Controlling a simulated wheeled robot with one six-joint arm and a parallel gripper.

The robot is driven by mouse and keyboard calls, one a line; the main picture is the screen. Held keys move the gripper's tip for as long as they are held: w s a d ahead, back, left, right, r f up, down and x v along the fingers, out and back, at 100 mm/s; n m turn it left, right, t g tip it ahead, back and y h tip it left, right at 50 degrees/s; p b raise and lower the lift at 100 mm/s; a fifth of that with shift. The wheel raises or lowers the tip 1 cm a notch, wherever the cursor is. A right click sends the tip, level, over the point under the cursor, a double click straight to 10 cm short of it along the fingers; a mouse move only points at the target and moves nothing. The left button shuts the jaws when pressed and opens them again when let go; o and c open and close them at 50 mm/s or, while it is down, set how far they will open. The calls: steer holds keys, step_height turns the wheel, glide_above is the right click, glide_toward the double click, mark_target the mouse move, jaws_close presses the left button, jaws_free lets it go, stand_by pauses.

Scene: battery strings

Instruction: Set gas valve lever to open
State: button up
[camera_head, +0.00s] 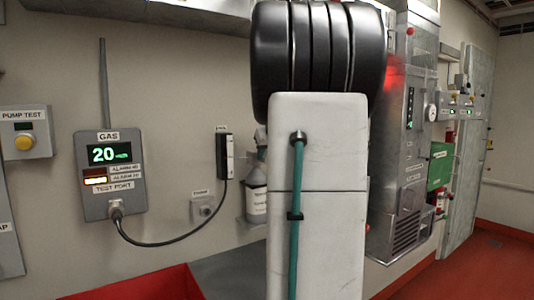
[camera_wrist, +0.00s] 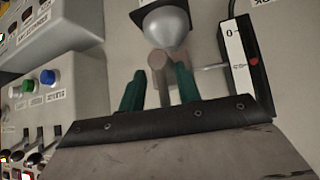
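A black box with a white scale plate (camera_wrist: 236,55) marked 0 and a red dot is at the right of the wrist view. It shows in the head view as a small dark box (camera_head: 225,157) right of the GAS panel. A thin rod (camera_wrist: 212,67) sticks out of the box towards a grey-brown cylinder (camera_wrist: 157,66), which looks like the lever's handle. My gripper (camera_wrist: 160,88) has its two green fingers apart, one on each side of the cylinder in the picture. I cannot tell whether either finger touches it.
The GAS panel (camera_head: 110,175) reads 20, and a black cable (camera_head: 160,242) runs from its test port to the box. A bottle (camera_head: 256,195) stands beside the box. A silver dome (camera_wrist: 166,28) is close beyond the fingers. A button panel (camera_wrist: 35,90) is at left.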

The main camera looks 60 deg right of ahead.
steer(key=shift+w+r, duration=0.1)
steer(key=shift+w, duration=0.05)
steer(key=shift+a+r, duration=0.1)
steer(key=shift+r, duration=0.05)
steer(key=v, duration=0.7)
steer(key=shift+s, duration=0.35)
steer(key=shift+a, duration=0.15)
